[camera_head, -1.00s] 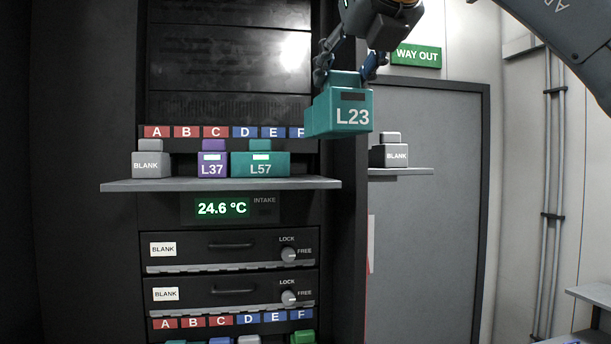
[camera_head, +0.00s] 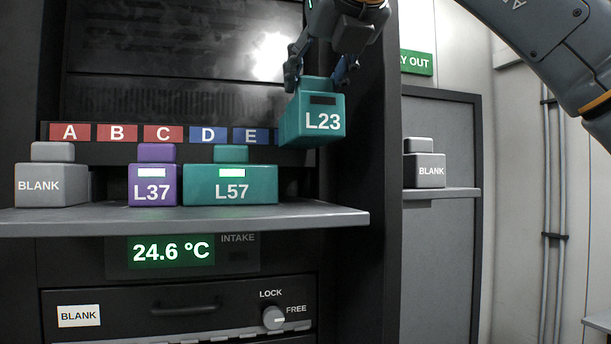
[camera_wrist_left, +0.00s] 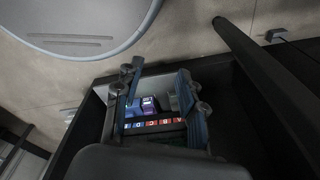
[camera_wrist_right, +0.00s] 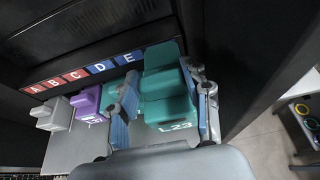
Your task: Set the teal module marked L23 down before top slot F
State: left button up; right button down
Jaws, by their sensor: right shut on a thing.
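The teal module L23 (camera_head: 312,134) hangs upright from my right gripper (camera_head: 318,76), which is shut on its top. It is above the right end of the grey shelf (camera_head: 320,219), apart from it. In the head view it covers the place right of label E, so label F is hidden. In the right wrist view, module L23 (camera_wrist_right: 166,84) sits between the fingers (camera_wrist_right: 165,105), with the shelf beyond. My left gripper (camera_wrist_left: 160,82) shows only in its own wrist view, fingers apart and nothing between them.
On the shelf stand a grey BLANK module (camera_head: 50,186), purple L37 (camera_head: 152,187) and wide teal L57 (camera_head: 230,188). The shelf right of L57 is bare. A rack post (camera_head: 365,120) stands close right of L23. Another BLANK (camera_head: 430,172) sits on a side shelf (camera_head: 445,194).

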aim_at(316, 140)
jog(key=f, duration=0.4)
jog(key=shift+s+b, duration=0.3)
jog(key=shift+s, duration=0.05)
jog(key=f, duration=0.3)
jog(key=shift+w, duration=0.35)
jog(key=shift+s+f, duration=0.1)
jog(key=shift+f, duration=0.75)
jog(key=c, duration=0.6)
grip_release()
jog(key=shift+a, duration=0.1)
jog(key=shift+c, duration=0.2)
pick_arm(q)
jog(key=s, duration=0.1)
jog(key=s+f, duration=0.1)
jog(key=s+d, duration=0.1)
jog(key=shift+s+f, duration=0.15)
jog(key=shift+s, duration=0.05)
jog(key=shift+w, duration=0.1)
